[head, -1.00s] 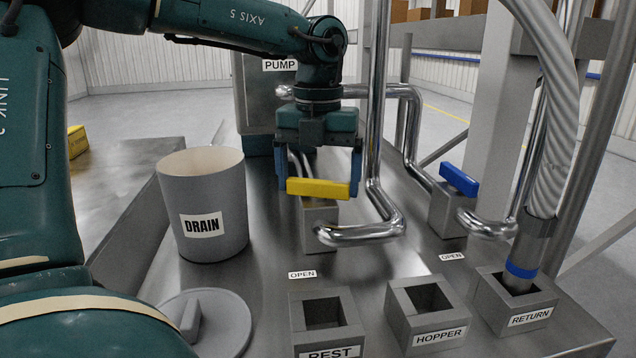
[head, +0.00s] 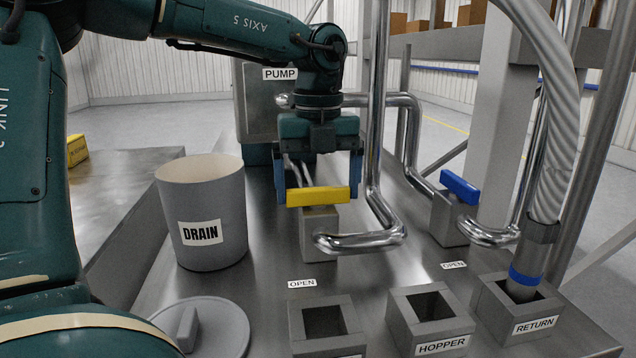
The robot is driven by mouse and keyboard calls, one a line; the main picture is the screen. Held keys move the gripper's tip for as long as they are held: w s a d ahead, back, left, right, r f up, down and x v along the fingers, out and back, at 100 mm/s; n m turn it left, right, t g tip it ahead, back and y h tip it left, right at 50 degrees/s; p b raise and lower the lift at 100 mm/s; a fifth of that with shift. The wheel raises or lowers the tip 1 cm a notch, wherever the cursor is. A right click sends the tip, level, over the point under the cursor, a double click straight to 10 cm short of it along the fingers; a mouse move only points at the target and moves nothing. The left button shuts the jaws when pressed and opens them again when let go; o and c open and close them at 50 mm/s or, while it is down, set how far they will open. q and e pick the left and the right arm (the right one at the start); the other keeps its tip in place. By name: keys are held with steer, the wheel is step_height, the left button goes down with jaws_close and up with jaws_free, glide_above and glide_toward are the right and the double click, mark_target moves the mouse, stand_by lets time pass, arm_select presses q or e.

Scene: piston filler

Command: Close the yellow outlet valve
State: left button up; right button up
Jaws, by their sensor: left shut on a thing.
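The yellow outlet valve handle (head: 318,196) sits on top of a grey metal valve block (head: 320,222) in the middle of the bench. It lies nearly crosswise in the picture, its right end slightly higher. My left gripper (head: 318,190) comes down from above, its two blue fingers at the two ends of the handle, shut on it. An "OPEN" label (head: 302,284) is on the bench in front of the block. My right gripper is not in view.
A grey "DRAIN" bucket (head: 207,232) stands at left, its lid (head: 222,325) in front. A blue valve handle (head: 459,187) is at right. Sockets marked "HOPPER" (head: 441,342) and "RETURN" (head: 538,323) are at front right; the return one holds a hose (head: 535,240). Steel pipes (head: 378,120) rise close beside the gripper.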

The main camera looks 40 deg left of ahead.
mark_target(318, 188)
arm_select(q)
steer(key=shift+r, duration=0.1)
steer(key=o, duration=0.7)
step_height(318, 188, up, 13)
steer(key=p, duration=0.2)
stand_by(0.5)
